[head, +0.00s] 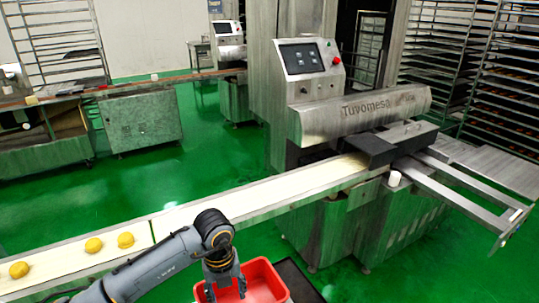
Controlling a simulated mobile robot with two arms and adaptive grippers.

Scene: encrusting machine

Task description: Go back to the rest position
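My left gripper (225,287) hangs fingers down over the red crate (269,274) at the bottom middle. Its fingers are apart, with red crate showing between them, and I see nothing held. The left arm reaches in from the lower left, in front of the conveyor belt (200,212). My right gripper is not in view. Part of the crate is hidden behind the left gripper, and its lower part is cut off by the picture edge.
Several yellow dough pieces (125,240) lie on the belt at the left. The encrusting machine (345,125) stands at the belt's right end, with metal rails (460,185) jutting right. A dark flat surface (298,280) lies beside the crate. Racks (505,75) stand behind. Green floor is open behind the belt.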

